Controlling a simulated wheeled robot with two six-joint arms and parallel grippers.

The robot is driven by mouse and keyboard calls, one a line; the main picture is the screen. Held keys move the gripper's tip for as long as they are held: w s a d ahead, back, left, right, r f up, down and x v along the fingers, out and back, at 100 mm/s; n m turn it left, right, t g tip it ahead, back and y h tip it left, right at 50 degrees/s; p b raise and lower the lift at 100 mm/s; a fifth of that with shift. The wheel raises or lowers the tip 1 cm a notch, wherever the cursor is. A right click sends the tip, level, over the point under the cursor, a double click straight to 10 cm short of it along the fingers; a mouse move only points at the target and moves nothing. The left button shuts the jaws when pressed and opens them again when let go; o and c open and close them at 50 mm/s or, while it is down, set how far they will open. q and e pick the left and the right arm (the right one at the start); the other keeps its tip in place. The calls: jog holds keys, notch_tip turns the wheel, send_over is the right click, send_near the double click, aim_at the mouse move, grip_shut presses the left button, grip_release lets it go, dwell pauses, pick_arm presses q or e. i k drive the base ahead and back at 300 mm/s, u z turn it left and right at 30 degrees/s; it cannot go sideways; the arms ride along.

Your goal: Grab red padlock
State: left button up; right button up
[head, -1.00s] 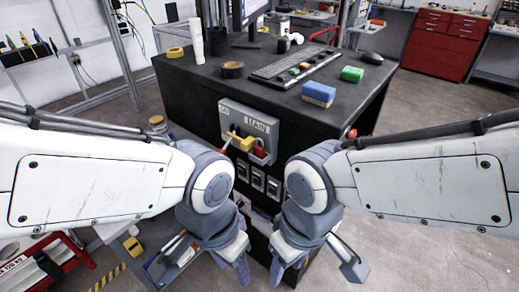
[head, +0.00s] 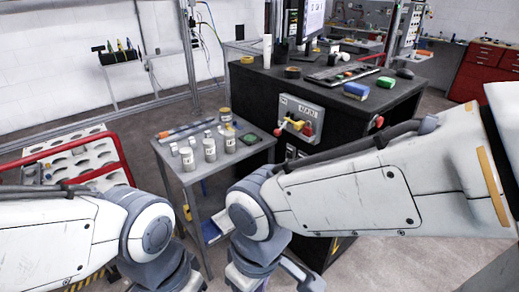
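A small red piece (head: 308,129) that may be the red padlock sits at the right of a grey switch panel (head: 301,108) on the side of the black cabinet. It is too small to tell for sure. A yellow piece (head: 296,124) and a red-tipped lever (head: 279,131) are beside it. My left gripper (head: 172,286) is at the bottom edge, left of centre. My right gripper (head: 256,286) is at the bottom edge, below the panel and apart from it. The fingertips of both are cut off by the frame, so their opening is hidden.
A grey side table (head: 236,163) with several jars stands left of the black cabinet (head: 375,101). A red-railed cart (head: 118,150) is at the left. A red knob (head: 378,121) is on the cabinet's side. Tape, a keyboard and blocks lie on the cabinet top.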

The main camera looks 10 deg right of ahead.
aim_at(307, 131)
jog(key=u, duration=0.8)
jog(key=i, duration=1.05)
jog(key=z, duration=0.85)
jog(key=i, duration=0.6)
jog(key=z, duration=0.7)
